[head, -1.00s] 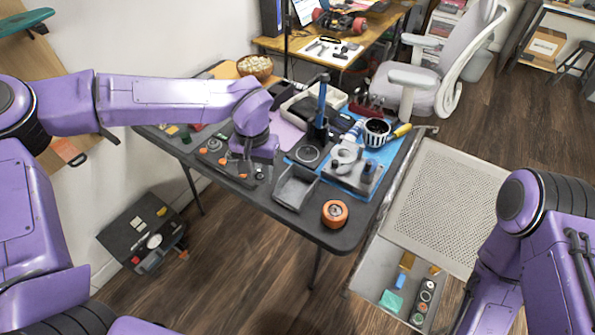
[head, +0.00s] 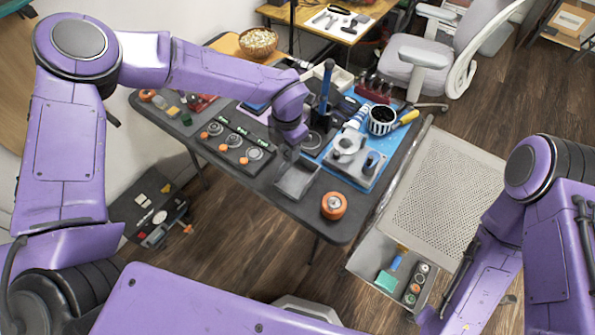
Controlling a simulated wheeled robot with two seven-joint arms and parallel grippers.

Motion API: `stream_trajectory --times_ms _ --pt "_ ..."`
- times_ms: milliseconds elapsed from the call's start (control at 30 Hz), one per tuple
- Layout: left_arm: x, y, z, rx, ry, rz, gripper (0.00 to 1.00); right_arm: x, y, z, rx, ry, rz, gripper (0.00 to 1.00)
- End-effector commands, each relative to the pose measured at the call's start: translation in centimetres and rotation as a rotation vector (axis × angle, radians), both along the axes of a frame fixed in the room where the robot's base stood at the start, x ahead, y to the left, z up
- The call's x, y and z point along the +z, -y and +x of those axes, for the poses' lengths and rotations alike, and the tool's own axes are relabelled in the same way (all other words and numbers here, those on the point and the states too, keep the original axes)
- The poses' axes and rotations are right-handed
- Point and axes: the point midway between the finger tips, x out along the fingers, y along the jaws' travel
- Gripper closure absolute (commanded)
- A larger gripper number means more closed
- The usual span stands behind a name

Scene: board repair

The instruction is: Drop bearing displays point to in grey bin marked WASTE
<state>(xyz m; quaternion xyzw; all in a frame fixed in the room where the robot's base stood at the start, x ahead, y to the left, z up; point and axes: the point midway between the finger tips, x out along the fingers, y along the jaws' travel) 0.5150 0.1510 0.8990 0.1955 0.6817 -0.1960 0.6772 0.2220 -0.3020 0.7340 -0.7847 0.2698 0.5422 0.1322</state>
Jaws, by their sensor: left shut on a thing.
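My left gripper (head: 289,152) points down over the far edge of the grey open bin (head: 296,184). It is shut on what seems to be a bearing, mostly hidden by the fingers and wrist. The bin stands near the table's front edge; no WASTE lettering is readable. Left of it, a black test panel (head: 228,157) carries three round grey stations (head: 233,140), with orange knobs (head: 222,148) and small green-lit displays (head: 243,131). The display readings are too small to tell. My right arm is at the right, its gripper out of view.
An orange round part (head: 334,205) sits right of the bin by the table edge. A grey fixture (head: 352,160) stands on a blue mat, with a blue-handled upright press (head: 325,92) behind the bin. A striped cup (head: 381,120) is farther right.

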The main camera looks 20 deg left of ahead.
Motion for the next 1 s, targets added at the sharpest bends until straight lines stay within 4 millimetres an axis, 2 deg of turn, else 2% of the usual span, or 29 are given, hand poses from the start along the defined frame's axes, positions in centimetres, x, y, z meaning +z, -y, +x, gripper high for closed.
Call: stream_trajectory --times_ms 100,200,367,633,733,967,1000 --pt "-0.2 0.3 0.1 0.159 0.0 0.001 0.82 0.4 0.0 0.0 0.0 -0.001 0.001 1.0" --pt "-0.6 0.4 0.1 0.211 0.001 0.001 0.82 0.2 0.0 0.0 0.0 -0.001 0.001 1.0" --pt "-2.1 0.4 0.1 0.215 0.001 0.001 0.82 -1.2 0.0 0.0 0.0 0.0 0.0 1.0" --pt "-5.9 0.4 0.1 0.213 0.002 0.0 0.82 -4.6 0.0 -0.1 0.0 -0.001 0.001 1.0" --pt "-6.5 0.4 0.1 0.213 0.002 0.0 0.82 -5.0 0.0 -0.1 0.0 -0.001 0.001 1.0" --pt "-6.3 0.4 0.1 0.213 0.002 0.0 0.82 -4.8 0.0 -0.1 0.0 -0.001 0.001 1.0" --pt "-6.3 0.4 0.1 0.213 0.002 0.0 0.55 -4.8 0.0 -0.1 0.0 -0.001 0.001 1.0"
